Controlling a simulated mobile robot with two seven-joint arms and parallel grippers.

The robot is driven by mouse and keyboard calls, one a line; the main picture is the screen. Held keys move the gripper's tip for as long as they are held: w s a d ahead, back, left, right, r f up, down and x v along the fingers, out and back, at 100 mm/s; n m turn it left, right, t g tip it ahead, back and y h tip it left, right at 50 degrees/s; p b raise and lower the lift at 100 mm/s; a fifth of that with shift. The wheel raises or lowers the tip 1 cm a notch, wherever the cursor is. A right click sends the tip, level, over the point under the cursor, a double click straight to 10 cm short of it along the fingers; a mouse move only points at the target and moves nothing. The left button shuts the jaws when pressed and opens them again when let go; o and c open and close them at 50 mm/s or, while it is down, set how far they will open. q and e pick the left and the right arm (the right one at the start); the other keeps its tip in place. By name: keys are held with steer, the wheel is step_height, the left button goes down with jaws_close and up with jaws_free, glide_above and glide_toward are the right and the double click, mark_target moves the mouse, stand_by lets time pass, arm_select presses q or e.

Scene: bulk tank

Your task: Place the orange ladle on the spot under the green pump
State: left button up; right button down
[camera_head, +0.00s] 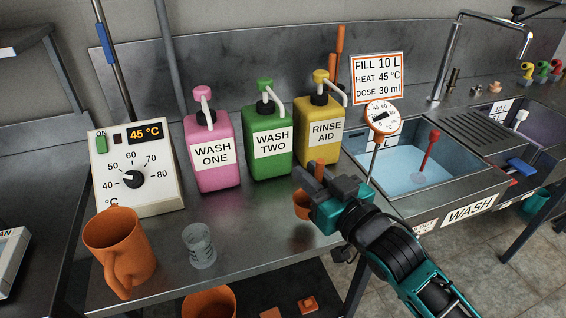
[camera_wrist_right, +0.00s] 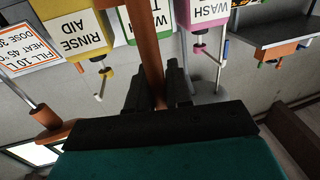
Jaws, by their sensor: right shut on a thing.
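The green WASH TWO jug (camera_head: 268,143) with its pump stands between the pink and yellow jugs on the steel counter. I see no mark on the bare counter in front of it (camera_head: 262,203). My right gripper (camera_head: 312,182) is in front of the yellow jug, shut on the orange ladle (camera_head: 302,206). The ladle's bowl shows below the fingers, partly hidden; I cannot tell whether it touches the counter. In the right wrist view the ladle's handle (camera_wrist_right: 152,55) runs between the dark fingers (camera_wrist_right: 158,88). My left gripper is not in view.
The pink WASH ONE jug (camera_head: 213,150) and yellow RINSE AID jug (camera_head: 318,135) flank the green one. An orange jug (camera_head: 120,245), clear beaker (camera_head: 199,246) and control box (camera_head: 136,165) stand left. A dial gauge (camera_head: 382,117) and water-filled sink (camera_head: 410,170) are right.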

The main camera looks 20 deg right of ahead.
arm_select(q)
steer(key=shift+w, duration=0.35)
arm_select(e)
steer(key=w+a+f, duration=0.2)
steer(key=w+f, duration=0.1)
steer(key=w, duration=0.6)
steer(key=shift+a+f, duration=0.2)
steer(key=shift+f, duration=0.1)
steer(key=shift+w, duration=0.1)
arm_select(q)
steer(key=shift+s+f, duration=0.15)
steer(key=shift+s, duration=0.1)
arm_select(e)
steer(key=c, duration=1)
jaws_free()
steer(key=shift+f, duration=0.15)
steer(key=shift+c, duration=0.2)
steer(key=v, duration=1)
steer(key=shift+s+d, duration=0.1)
steer(key=shift+s, duration=0.25)
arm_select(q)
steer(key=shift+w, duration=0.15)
arm_select(e)
steer(key=shift+s+d, duration=0.2)
steer(key=shift+s, duration=0.45)
